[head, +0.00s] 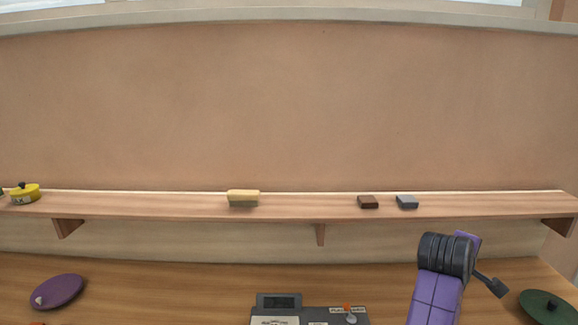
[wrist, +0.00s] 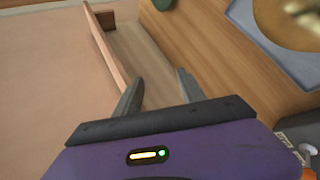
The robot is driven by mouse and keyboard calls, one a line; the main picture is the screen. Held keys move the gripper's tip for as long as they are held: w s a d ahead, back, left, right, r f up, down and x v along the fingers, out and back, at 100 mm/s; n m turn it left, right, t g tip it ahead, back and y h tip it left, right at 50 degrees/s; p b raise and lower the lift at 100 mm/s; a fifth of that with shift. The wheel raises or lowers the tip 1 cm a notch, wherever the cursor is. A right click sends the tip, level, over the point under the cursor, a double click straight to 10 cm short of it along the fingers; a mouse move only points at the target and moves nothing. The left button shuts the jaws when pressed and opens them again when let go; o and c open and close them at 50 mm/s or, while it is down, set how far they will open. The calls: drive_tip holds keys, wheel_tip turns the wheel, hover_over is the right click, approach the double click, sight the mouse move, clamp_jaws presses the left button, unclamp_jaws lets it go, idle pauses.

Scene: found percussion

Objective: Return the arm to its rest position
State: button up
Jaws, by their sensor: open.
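My gripper (wrist: 160,77) shows in the wrist view with its two grey fingers apart and nothing between them. Beyond the fingers lie the wooden shelf (wrist: 104,50) and a wooden surface. In the head view my purple arm with its black joint rises at the lower right, in front of the table. A dark grey end piece sticks out to the right of the joint, but the fingers cannot be made out clearly there.
The shelf (head: 290,207) bears a yellow round object (head: 25,194), a cream block (head: 243,197), a brown block (head: 368,202) and a grey block (head: 407,202). On the table (head: 160,285) are a purple disc (head: 58,291), a grey device (head: 300,315) and a green disc (head: 546,307).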

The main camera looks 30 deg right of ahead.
drive_tip(key=w+a+r+t+h+b, duration=0.1)
drive_tip(key=w+a+r+t+h, duration=0.25)
drive_tip(key=w+a+t, duration=0.4)
drive_tip(key=s+a+f+n+t+y+b, duration=0.1)
drive_tip(key=s+a+f+t+y, duration=0.2)
drive_tip(key=a, duration=0.5)
drive_tip(key=a+f+n+t+y+b, duration=0.1)
drive_tip(key=a+f+t+y, duration=0.1)
drive_tip(key=a+t+y, duration=0.5)
drive_tip(key=s+a+f+m+g+y+b, duration=0.2)
drive_tip(key=s+a+f, duration=0.5)
drive_tip(key=s+a, duration=0.3)
drive_tip(key=s+a+f+m+g+y+b, duration=0.2)
drive_tip(key=s+a+f, duration=0.5)
drive_tip(key=s+a, duration=0.4)
drive_tip(key=s+y, duration=0.1)
drive_tip(key=s, duration=0.4)
drive_tip(key=shift+s+a+f, duration=0.15)
drive_tip(key=shift+f, duration=0.15)
